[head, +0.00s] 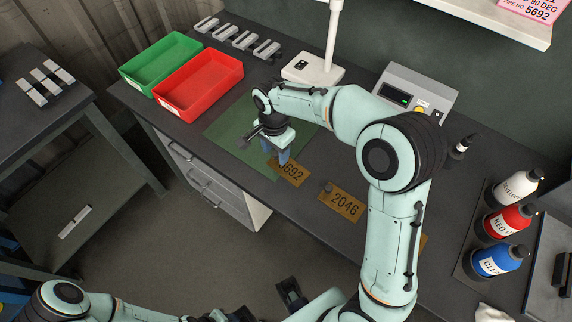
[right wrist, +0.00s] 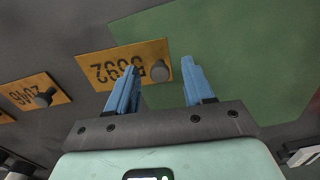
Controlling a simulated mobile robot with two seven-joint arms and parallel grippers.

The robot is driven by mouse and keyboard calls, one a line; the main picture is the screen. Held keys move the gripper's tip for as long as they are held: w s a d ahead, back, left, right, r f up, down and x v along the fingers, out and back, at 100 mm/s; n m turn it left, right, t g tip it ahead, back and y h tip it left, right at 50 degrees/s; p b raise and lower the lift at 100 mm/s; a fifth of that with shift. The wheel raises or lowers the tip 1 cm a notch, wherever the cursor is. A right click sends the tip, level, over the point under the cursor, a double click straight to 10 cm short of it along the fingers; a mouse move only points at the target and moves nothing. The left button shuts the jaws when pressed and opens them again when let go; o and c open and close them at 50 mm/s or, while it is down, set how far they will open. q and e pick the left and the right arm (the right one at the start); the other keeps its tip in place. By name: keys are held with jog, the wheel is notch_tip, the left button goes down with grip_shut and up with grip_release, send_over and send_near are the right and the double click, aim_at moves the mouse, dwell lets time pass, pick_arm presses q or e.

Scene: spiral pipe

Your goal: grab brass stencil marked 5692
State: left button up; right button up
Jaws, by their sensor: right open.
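The brass stencil marked 5692 (head: 292,174) lies flat on the dark bench at the edge of the green mat; my right gripper hides its first digit in the head view. In the right wrist view the stencil (right wrist: 106,70) appears upside down, with a grey knob (right wrist: 160,71) at one end. My right gripper (head: 281,157) points down over that end with its blue fingers open. In the wrist view the gripper (right wrist: 162,70) has the knob between its fingertips; I cannot tell whether they are level with it. A dark gripper-like part (head: 290,294) at the bottom is probably my left gripper, its jaws unclear.
A brass stencil marked 2046 (head: 344,205) with a knob lies to the right. A red tray (head: 199,88) and a green tray (head: 160,62) stand at the back left. Bottles (head: 498,260) stand at the right, and a grey device (head: 415,92) stands behind my right arm.

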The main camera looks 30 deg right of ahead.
grip_shut()
jog(key=shift+r, duration=0.1)
